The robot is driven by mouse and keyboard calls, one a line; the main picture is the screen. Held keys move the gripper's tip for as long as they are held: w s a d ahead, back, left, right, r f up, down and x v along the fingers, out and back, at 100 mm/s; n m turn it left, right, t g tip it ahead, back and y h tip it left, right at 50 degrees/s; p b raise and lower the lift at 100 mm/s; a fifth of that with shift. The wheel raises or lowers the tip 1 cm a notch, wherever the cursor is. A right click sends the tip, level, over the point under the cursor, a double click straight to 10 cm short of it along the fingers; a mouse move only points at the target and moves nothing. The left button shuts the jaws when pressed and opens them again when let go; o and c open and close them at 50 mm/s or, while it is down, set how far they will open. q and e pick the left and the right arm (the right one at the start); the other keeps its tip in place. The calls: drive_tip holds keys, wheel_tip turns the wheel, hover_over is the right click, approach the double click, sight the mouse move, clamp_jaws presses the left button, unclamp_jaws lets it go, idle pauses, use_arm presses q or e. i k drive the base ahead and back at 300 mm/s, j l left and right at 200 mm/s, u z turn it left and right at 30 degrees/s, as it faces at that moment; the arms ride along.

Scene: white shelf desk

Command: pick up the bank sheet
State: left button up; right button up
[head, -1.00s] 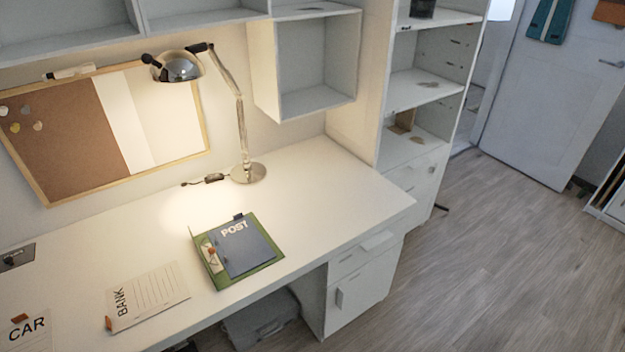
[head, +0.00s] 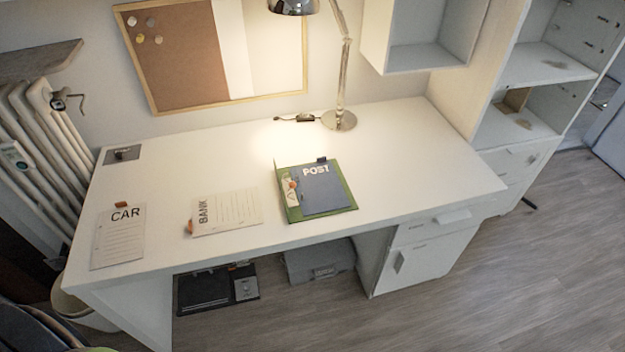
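The bank sheet (head: 228,214) is a white lined page with "BANK" printed along its left side. It lies flat near the front edge of the white desk (head: 190,166), between the "CAR" sheet and the "POST" folder. A small orange-brown tab (head: 190,227) shows at its left edge. Neither of my grippers shows in the head view.
The "CAR" sheet (head: 118,240) lies to the left. The green folder (head: 350,203) with the grey-blue "POST" sheet (head: 322,188) lies to the right. A lamp (head: 340,119) stands at the back. A radiator (head: 40,130) is left of the desk. Floor at front right is clear.

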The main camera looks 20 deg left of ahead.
sight(225, 211)
drive_tip(key=u, duration=1.3)
